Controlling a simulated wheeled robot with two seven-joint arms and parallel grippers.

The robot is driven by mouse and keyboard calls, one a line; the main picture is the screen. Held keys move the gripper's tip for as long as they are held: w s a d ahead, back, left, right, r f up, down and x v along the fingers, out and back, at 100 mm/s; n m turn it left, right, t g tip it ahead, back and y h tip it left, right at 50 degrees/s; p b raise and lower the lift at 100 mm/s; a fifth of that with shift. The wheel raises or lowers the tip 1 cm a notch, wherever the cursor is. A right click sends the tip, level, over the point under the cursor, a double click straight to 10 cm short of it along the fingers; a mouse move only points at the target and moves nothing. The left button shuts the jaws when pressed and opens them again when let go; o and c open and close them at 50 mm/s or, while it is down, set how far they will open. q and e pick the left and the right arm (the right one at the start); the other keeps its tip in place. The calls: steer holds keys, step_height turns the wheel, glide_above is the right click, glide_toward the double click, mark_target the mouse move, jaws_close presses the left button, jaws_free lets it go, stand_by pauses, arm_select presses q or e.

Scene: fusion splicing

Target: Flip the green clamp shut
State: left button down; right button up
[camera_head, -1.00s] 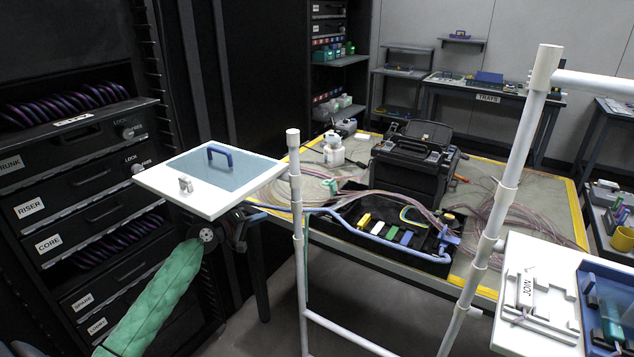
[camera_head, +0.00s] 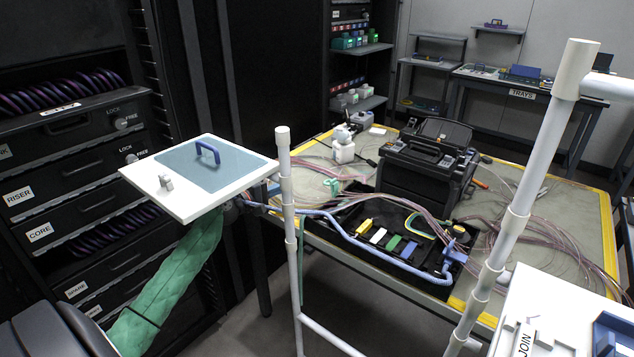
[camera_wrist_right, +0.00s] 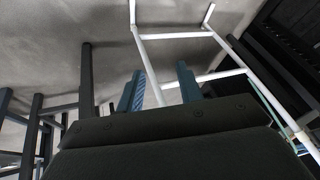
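A small green block (camera_head: 394,243), which may be the green clamp, sits in a row with yellow, white and blue ones in the black tray (camera_head: 340,232) on the workbench. It is too small to tell whether it is open. My left arm in its green sleeve (camera_head: 170,275) reaches up under a white board with a blue-grey panel (camera_head: 180,206); the board hides the gripper, so its fingers cannot be made out. My right gripper (camera_wrist_right: 160,88) shows in the right wrist view with its two blue fingers apart and nothing between them. It is far from any block.
A white pipe frame (camera_head: 290,230) stands between me and the workbench (camera_head: 560,205). A black case-like machine (camera_head: 420,170) and loose cables lie on the bench. A white panel labelled JOIN (camera_head: 560,310) is at the lower right. A black rack (camera_head: 75,160) stands at left.

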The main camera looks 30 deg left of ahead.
arm_select(q)
steer(key=shift+w, duration=0.1)
